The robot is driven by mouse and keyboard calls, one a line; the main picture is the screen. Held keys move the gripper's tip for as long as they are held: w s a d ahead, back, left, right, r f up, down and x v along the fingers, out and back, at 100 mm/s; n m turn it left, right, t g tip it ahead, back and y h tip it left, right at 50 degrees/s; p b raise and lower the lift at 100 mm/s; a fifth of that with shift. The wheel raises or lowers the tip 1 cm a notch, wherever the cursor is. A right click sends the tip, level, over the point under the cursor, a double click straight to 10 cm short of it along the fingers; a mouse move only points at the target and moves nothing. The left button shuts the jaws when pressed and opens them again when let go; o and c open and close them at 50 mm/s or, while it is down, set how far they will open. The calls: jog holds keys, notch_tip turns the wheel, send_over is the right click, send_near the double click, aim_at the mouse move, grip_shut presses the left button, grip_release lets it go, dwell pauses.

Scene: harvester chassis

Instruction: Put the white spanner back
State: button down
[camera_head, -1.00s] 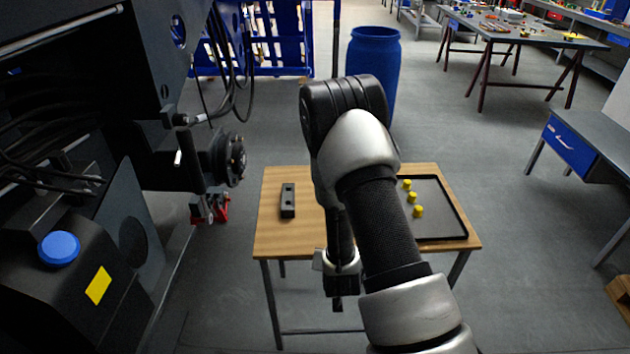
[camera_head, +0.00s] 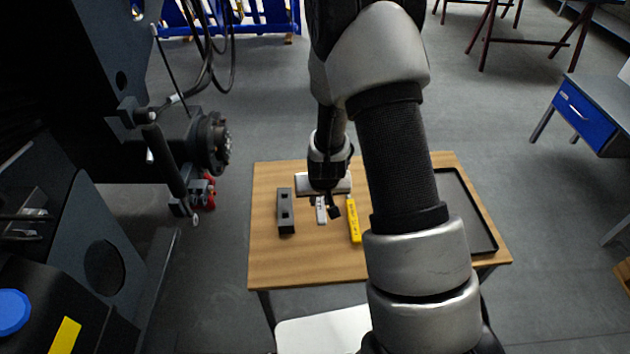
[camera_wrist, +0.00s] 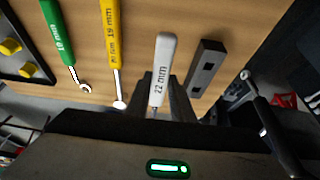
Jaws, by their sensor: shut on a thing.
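The white spanner (camera_wrist: 163,62), marked 22 mm, is between the fingers of my gripper (camera_wrist: 163,100) in the wrist view. The fingers are shut on it, and its lower end is partly hidden by them. In the head view my gripper (camera_head: 321,198) is over the wooden table (camera_head: 300,265), with part of the white spanner (camera_head: 321,214) showing below it. I cannot tell whether the spanner touches the tabletop. A yellow spanner (camera_head: 353,222), marked 19 mm, lies just to its right in the head view.
A black block with holes (camera_head: 286,213) lies left of the gripper. A green spanner (camera_wrist: 58,38) and a black tray (camera_wrist: 20,55) with yellow pieces show in the wrist view. My arm hides part of the tray (camera_head: 482,222). The dark machine (camera_head: 70,130) stands at left.

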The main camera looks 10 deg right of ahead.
jog(key=shift+w, duration=0.2)
jog(key=shift+s, duration=0.1)
jog(key=shift+s+r, duration=0.1)
jog(key=shift+b, duration=0.3)
notch_tip(320, 180, down, 8)
jog(key=b, duration=0.7)
jog(key=shift+r, duration=0.1)
jog(key=c, duration=1.5)
grip_release()
